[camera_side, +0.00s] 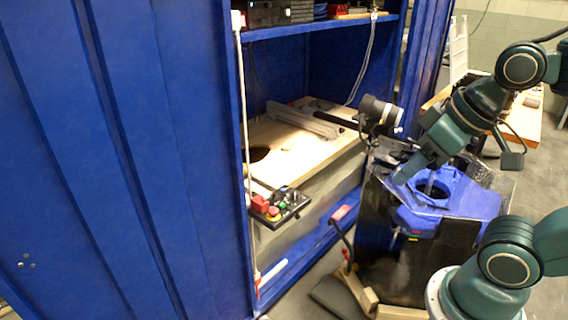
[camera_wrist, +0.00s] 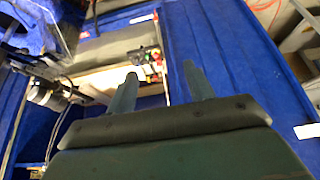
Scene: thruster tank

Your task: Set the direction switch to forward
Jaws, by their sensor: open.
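A small black control box (camera_side: 291,201) with red, green and yellow controls sits at the front left edge of the wooden bench, by the blue cabinet wall. The direction switch is too small to tell apart on it, so its setting cannot be read. My gripper (camera_side: 402,177) is to the right of the box, over the blue-topped tank (camera_side: 470,206), well apart from the box. In the wrist view my gripper (camera_wrist: 160,71) shows two spread fingers with nothing between them.
A blue cabinet (camera_side: 130,150) encloses the bench (camera_side: 320,150), with equipment on its upper shelf. A camera-like cylinder (camera_side: 378,112) stands at the bench's right end, between the bench and my arm. A red-ended handle (camera_side: 340,213) hangs near the tank. Open air lies between tank and box.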

